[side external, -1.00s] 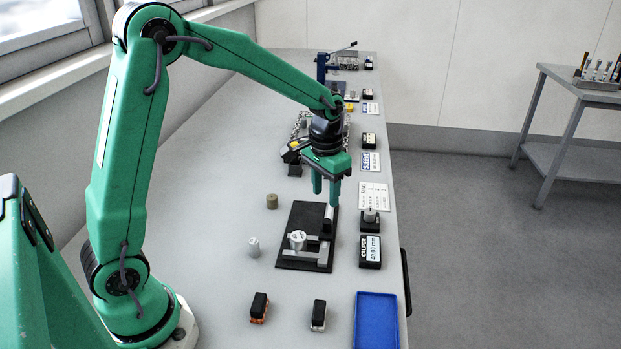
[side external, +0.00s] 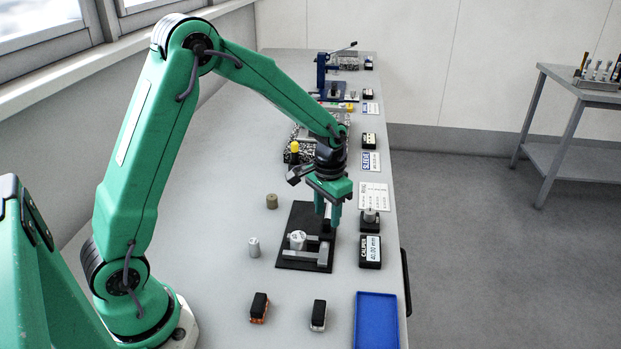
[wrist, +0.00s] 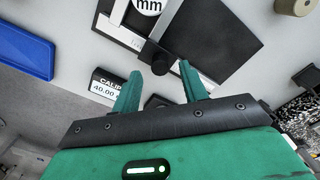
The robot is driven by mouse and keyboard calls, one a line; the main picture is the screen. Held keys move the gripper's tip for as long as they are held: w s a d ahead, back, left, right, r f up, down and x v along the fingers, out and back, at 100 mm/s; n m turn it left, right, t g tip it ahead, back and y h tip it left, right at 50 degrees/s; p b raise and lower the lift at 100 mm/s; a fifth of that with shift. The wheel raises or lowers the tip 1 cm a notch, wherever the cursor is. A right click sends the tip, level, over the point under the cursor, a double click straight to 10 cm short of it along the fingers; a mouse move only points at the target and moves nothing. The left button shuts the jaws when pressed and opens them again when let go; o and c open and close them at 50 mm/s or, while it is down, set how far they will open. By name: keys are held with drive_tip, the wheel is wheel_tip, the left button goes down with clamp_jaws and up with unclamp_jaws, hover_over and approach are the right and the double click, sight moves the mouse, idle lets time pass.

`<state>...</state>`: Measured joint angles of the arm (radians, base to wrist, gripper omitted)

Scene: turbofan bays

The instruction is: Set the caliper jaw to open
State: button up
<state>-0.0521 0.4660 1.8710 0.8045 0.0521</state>
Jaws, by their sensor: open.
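The caliper (side external: 307,253) is a grey metal frame on a black plate (side external: 296,222). A round silver gauge piece (side external: 297,240) stands at its jaws; its top marked "mm" shows in the wrist view (wrist: 149,5). The plate also shows in the wrist view (wrist: 222,50). My gripper (side external: 328,222) points down over the plate's far right part and hides the part below. In the wrist view its two fingers (wrist: 160,72) are apart, with a small dark knob (wrist: 160,65) seen between their tips. I cannot tell whether they touch it.
A caliper display (side external: 370,251) reading 40.00 mm stands right of the plate. A blue tray (side external: 376,320) and two small dark blocks (side external: 259,307) (side external: 318,315) are in front. A silver cylinder (side external: 254,247) and a tan one (side external: 272,201) stand left. The bench's left side is clear.

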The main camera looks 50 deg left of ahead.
drive_tip(key=shift+f, duration=1.4)
clamp_jaws()
